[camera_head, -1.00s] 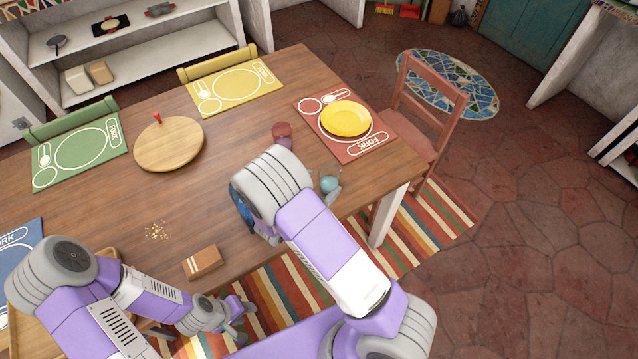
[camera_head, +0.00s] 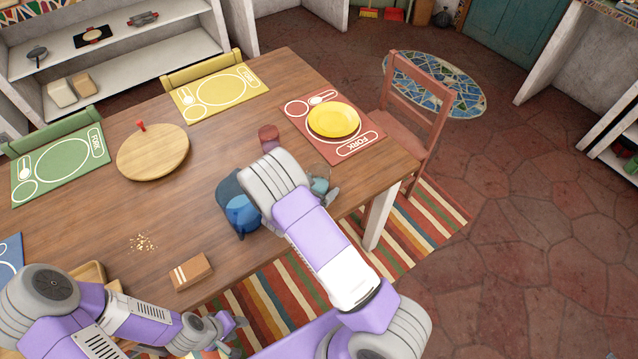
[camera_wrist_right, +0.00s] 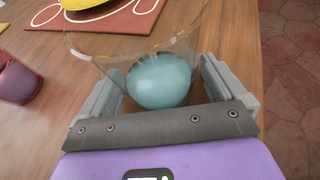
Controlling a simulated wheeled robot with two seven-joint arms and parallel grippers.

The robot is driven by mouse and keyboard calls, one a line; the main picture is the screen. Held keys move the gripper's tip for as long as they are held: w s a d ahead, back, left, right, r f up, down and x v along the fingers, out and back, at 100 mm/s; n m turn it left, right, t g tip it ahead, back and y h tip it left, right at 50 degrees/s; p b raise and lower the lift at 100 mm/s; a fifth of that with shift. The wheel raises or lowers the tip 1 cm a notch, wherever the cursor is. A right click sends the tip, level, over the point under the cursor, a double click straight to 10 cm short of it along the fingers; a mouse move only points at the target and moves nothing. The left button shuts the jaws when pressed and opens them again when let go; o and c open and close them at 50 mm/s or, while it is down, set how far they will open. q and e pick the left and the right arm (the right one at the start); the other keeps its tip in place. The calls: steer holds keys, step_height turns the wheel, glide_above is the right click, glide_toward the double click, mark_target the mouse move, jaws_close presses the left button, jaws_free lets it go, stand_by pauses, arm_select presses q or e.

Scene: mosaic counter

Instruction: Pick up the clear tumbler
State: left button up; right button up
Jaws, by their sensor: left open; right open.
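The clear tumbler (camera_wrist_right: 120,48) stands in the right wrist view between the two fingers of my right gripper (camera_wrist_right: 160,70), which is open around it. A smooth teal rounded shape (camera_wrist_right: 160,82) shows in or through its lower part; I cannot tell which. In the head view the teal shape (camera_head: 320,185) shows beside my right gripper (camera_head: 329,195), near the table's right edge. The glass itself is hard to make out there, and my right wrist hides part of that area. My left gripper (camera_head: 238,322) is open and empty below the table's front edge.
A mauve cup (camera_head: 269,138) and a red placemat (camera_head: 358,146) with a yellow plate (camera_head: 334,119) lie beyond the tumbler. A blue object (camera_head: 232,207) is partly behind my right arm. A brown box (camera_head: 191,272) lies near the front edge.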

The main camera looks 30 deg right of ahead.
mark_target(319, 167)
steer(key=shift+c, duration=0.3)
steer(key=c, duration=1.2)
step_height(319, 167, up, 10)
steer(key=p, duration=0.2)
steer(key=shift+r+p, duration=0.1)
steer(key=shift+p, duration=0.25)
steer(key=o, duration=0.6)
steer(key=shift+c, duration=0.2)
steer(key=c, duration=1)
steer(key=shift+o, duration=0.2)
steer(key=a+r+n+t+y, duration=0.2)
steer(key=a+r+n, duration=0.1)
steer(key=a, duration=0.6)
steer(key=a+r+n+t+y+b, duration=0.1)
steer(key=a+r+n+t+y, duration=0.1)
steer(key=a, duration=0.8)
steer(key=shift+s+a+r+n+t+b, duration=0.15)
steer(key=shift+a+r+n+t+b, duration=0.15)
steer(key=shift+r+n+t, duration=0.5)
